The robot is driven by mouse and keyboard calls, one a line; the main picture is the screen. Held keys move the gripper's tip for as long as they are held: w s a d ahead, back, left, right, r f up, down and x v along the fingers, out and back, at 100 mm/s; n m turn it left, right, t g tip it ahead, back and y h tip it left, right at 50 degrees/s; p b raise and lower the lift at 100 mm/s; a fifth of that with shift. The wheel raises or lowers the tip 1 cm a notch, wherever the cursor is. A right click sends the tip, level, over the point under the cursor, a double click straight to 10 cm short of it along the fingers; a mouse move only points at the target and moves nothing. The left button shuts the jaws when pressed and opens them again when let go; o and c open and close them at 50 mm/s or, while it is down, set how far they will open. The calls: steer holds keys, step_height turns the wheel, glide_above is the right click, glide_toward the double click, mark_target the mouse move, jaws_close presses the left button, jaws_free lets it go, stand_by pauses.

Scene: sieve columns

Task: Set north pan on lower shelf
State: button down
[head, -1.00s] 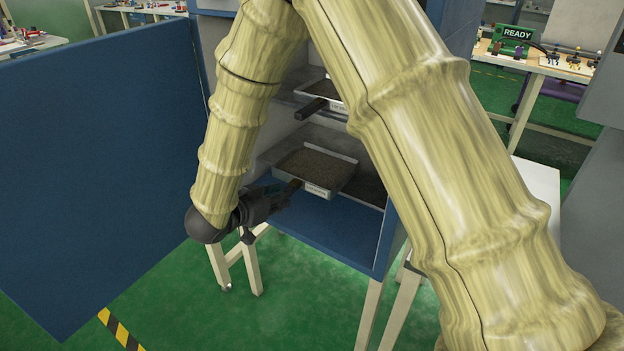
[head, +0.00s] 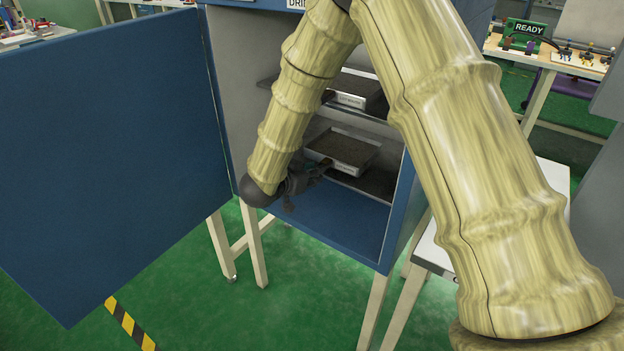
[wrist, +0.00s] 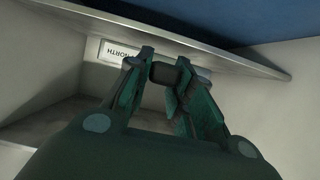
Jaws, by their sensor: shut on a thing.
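The north pan (head: 345,150) is a shallow square metal tray with dark grains and a white front label. It is inside the open blue cabinet at the level of the lower shelf (head: 376,184), which shows to its right. I cannot tell whether it touches the shelf. In the wrist view its label (wrist: 118,52) reads NORTH upside down, close to the shelf's front edge (wrist: 190,40). My gripper (head: 320,170) is shut on the pan's dark handle (wrist: 170,73), in front of the pan. My arm hides part of the cabinet's left interior.
A second labelled pan (head: 360,92) sits on the upper shelf, above the north pan. The cabinet door (head: 110,150) stands wide open at the left. The blue cabinet floor (head: 335,220) below is clear. A bench with a READY sign (head: 527,28) stands at the back right.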

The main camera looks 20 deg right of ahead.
step_height(320, 180, down, 2)
steer(key=c, duration=1.3)
jaws_free()
steer(key=shift+o, duration=0.2)
steer(key=v, duration=1.2)
steer(key=shift+r, duration=0.1)
